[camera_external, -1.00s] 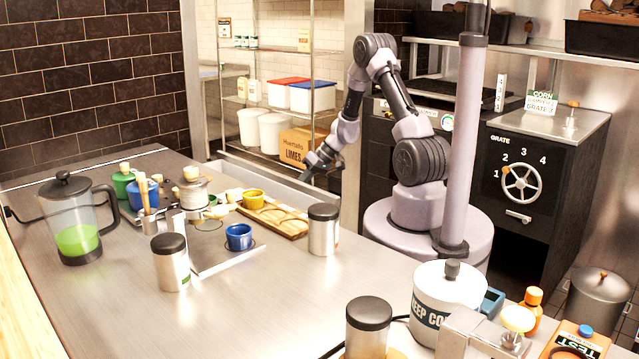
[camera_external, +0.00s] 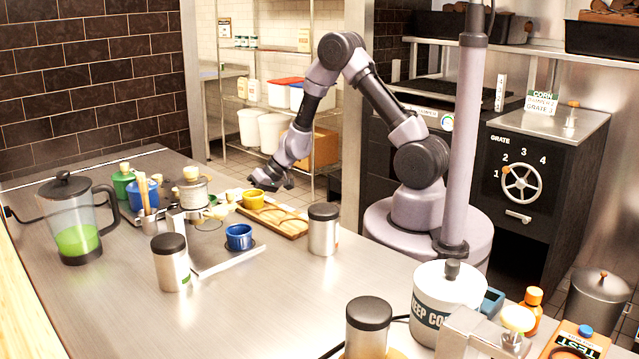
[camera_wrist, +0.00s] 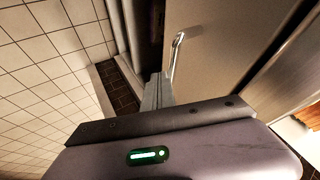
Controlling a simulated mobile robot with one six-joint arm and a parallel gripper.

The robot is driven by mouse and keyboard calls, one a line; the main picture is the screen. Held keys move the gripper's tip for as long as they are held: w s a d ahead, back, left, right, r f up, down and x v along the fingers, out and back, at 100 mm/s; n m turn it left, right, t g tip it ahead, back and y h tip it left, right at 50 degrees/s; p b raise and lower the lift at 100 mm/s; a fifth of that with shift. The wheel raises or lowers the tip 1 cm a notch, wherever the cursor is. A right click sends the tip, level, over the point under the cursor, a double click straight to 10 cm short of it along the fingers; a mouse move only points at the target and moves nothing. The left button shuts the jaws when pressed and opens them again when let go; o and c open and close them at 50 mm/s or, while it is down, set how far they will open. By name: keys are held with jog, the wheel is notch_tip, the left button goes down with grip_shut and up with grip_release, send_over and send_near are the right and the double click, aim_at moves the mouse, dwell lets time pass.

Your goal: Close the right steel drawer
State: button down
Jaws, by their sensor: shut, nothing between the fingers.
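The right steel drawer does not show open at the far edge of the steel counter (camera_external: 300,285) in the external view. In the wrist view a pale steel front (camera_wrist: 225,45) carries a slim bar handle (camera_wrist: 176,50). It looks like a drawer front, but I cannot tell how flush it sits. My gripper (camera_external: 268,184) is shut and empty, low at the counter's far edge, behind the wooden board. In the wrist view my gripper's fingers (camera_wrist: 156,92) point toward the front, near the handle. I cannot tell whether they touch it.
A wooden board (camera_external: 285,222), a yellow cup (camera_external: 253,199) and a steel canister (camera_external: 323,232) stand near the far edge, close to my gripper. Shelving with white tubs (camera_external: 273,133) stands behind. The floor between counter and shelving looks clear.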

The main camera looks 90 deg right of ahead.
jog(key=shift+w+a, duration=0.3)
jog(key=shift+r, duration=0.1)
